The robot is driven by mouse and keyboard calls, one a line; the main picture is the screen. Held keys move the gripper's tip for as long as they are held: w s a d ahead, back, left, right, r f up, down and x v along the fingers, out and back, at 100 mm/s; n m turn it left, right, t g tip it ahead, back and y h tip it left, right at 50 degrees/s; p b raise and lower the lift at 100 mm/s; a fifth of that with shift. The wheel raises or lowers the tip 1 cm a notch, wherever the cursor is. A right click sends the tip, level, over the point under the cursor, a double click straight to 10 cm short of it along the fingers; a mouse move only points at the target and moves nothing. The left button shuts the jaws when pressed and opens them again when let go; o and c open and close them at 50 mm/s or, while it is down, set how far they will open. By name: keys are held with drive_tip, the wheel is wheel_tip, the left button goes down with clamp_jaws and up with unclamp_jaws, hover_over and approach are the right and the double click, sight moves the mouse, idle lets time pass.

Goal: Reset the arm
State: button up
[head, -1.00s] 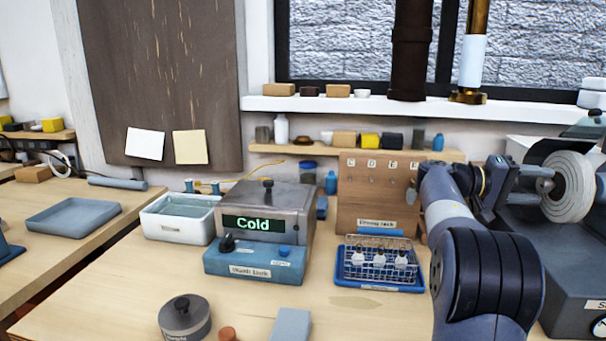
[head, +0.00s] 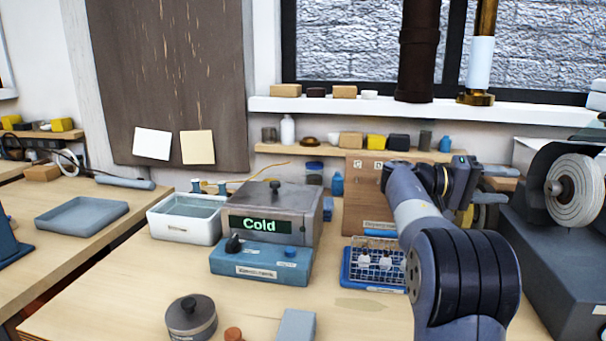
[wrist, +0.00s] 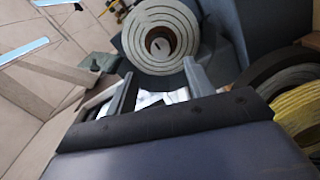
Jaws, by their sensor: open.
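My arm rises from the lower right of the head view and bends over the right side of the bench. My gripper (head: 466,190) is at its far end, in front of the right part of the wooden rack and left of the buffing wheel. The fingers are small and partly hidden there. In the wrist view my gripper (wrist: 160,88) has its two fingers spread apart with nothing held between them. The pale layered wheel (wrist: 158,38) shows beyond the fingertips, apart from them as far as I can tell.
The grey wheel machine (head: 545,255) stands close on the right. A blue tray (head: 372,283) with a wire basket sits left of my arm, beside the wooden rack (head: 365,195). A box reading "Cold" (head: 270,205) and a white basin (head: 165,225) stand further left.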

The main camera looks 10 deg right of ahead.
sight(548, 186)
drive_tip(key=x, duration=0.9)
drive_tip(key=shift+r, duration=0.1)
drive_tip(key=shift+w+a+r+n+p, duration=0.1)
drive_tip(key=shift+a+r+n+p, duration=0.1)
drive_tip(key=shift+n+p, duration=0.85)
drive_tip(key=n+p, duration=0.3)
drive_tip(key=shift+n, duration=0.35)
drive_tip(key=n+p, duration=0.6)
drive_tip(key=shift+r, duration=0.15)
drive_tip(key=n+p, duration=0.4)
drive_tip(key=shift+w, duration=0.1)
drive_tip(key=n+p, duration=0.3)
drive_tip(key=n, duration=0.1)
drive_tip(key=shift+d, duration=0.1)
drive_tip(key=shift+w+n+p, duration=0.1)
drive_tip(key=shift+n+p, duration=1.05)
drive_tip(key=shift+n, duration=0.05)
drive_tip(key=shift+n+p, duration=0.3)
drive_tip(key=shift+n, duration=0.2)
